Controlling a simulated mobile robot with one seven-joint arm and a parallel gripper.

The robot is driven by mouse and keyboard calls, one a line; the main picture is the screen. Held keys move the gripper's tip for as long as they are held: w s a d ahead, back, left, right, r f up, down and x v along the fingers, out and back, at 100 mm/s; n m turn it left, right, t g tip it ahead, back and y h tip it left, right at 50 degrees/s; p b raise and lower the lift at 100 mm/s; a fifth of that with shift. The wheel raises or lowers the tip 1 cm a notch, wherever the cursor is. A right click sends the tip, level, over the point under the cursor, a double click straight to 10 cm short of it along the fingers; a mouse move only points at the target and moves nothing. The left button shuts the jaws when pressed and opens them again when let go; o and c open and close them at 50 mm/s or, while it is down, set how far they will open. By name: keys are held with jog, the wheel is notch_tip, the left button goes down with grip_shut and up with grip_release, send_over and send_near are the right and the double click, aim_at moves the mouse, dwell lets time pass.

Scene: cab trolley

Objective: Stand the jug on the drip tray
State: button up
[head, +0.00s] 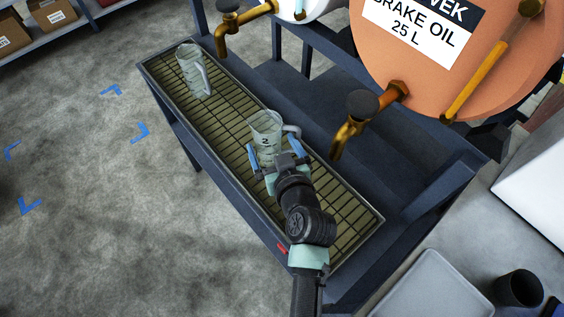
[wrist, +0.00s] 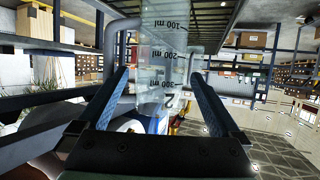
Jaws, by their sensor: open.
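A clear jug (head: 266,128) marked 2 stands upright on the drip tray (head: 355,207), near its middle, with its handle to the right. My gripper (head: 272,148) is open, with one blue finger on each side of this jug's body. In the wrist view the jug (wrist: 162,50) shows ml marks and sits between the open fingers (wrist: 160,78), with its handle at the left. I see gaps beside it there and no clear grip. A second clear jug (head: 194,72) stands upright at the tray's far left end.
A brass tap (head: 350,125) on the orange brake oil drum (head: 440,85) hangs to the right of the near jug. Another brass tap (head: 245,16) is at the top. The tray's near end is bare beside my arm. A grey bin (head: 432,285) lies at lower right.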

jog(key=v, duration=0.8)
jog(key=shift+s, duration=0.15)
jog(key=shift+f, duration=0.1)
